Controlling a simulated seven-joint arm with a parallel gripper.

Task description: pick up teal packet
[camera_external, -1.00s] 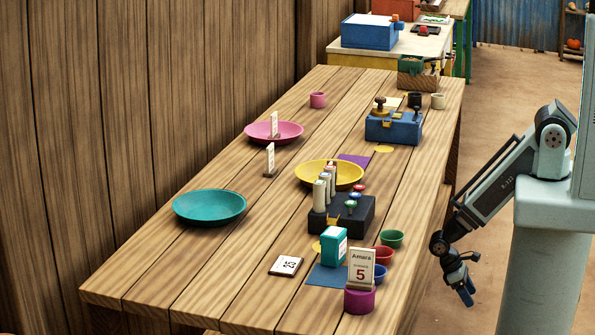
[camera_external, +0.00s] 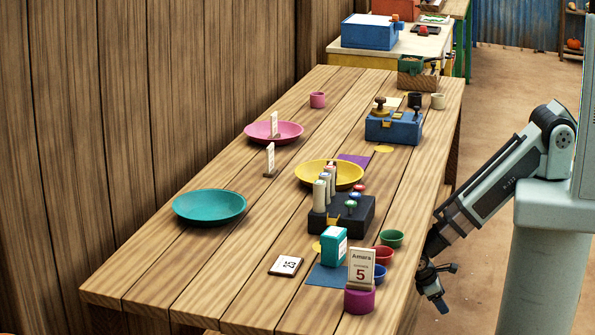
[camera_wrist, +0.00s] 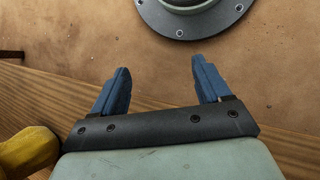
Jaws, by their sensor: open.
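The teal packet (camera_external: 333,248) is a small upright box with a white label and stands on a blue mat (camera_external: 322,277) near the front of the wooden table. It is not in the wrist view. My gripper (camera_external: 442,304) hangs beyond the table's right edge, apart from the packet and to its right. In the wrist view my gripper (camera_wrist: 162,88) is open, its two blue fingers spread with nothing between them.
A card marked 5 (camera_external: 361,267) on a magenta holder (camera_external: 359,301) stands just right of the packet. Red (camera_external: 384,254), green (camera_external: 391,238) and blue (camera_external: 378,274) cups are beside it. A black box (camera_external: 341,214) is behind.

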